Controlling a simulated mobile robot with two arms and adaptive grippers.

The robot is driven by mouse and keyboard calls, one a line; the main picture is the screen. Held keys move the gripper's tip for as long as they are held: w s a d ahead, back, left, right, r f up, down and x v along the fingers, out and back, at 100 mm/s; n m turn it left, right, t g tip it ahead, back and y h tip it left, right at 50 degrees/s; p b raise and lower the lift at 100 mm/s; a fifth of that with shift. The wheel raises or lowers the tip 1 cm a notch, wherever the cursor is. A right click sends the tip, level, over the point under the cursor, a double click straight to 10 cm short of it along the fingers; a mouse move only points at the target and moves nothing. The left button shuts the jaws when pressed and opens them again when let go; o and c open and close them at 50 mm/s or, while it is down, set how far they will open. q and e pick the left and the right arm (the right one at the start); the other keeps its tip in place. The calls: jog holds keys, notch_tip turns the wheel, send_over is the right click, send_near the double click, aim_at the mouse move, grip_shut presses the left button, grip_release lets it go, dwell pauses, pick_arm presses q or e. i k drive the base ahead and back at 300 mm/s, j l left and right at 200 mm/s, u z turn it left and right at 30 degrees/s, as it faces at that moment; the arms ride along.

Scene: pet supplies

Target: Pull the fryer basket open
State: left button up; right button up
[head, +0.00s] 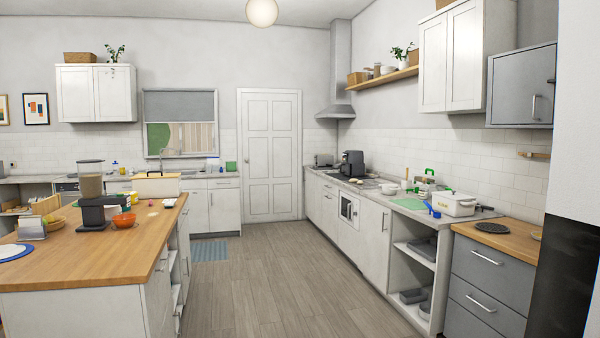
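A black appliance that looks like the air fryer (352,164) stands on the right-hand counter (372,198), toward its far end by the back wall. It is small and distant in the head view. I cannot make out whether its basket is in or out. Neither of my grippers shows in the head view.
A wooden-topped island (108,246) fills the left foreground. Grey drawers (487,289) and an open shelf unit (414,246) line the right. The wood-look floor (268,280) between island and counter is clear up to the white door (271,155).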

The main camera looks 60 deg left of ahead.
aim_at(349, 168)
jog(key=u, duration=1.9)
jog(key=i+u, duration=0.1)
jog(key=i, duration=1.15)
jog(key=i+u, duration=0.2)
jog(key=i, duration=0.65)
jog(key=i+l+u, duration=0.2)
jog(key=i, duration=0.65)
jog(key=i+l+u, duration=0.1)
jog(key=i, duration=3.25)
jog(key=i+z, duration=0.1)
jog(key=i, duration=0.75)
jog(key=i+j, duration=0.15)
jog(key=i, duration=0.65)
jog(key=i+l+z, duration=0.1)
jog(key=i+z, duration=0.2)
jog(key=i, duration=0.6)
jog(key=i+z, duration=0.3)
jog(key=i, duration=0.55)
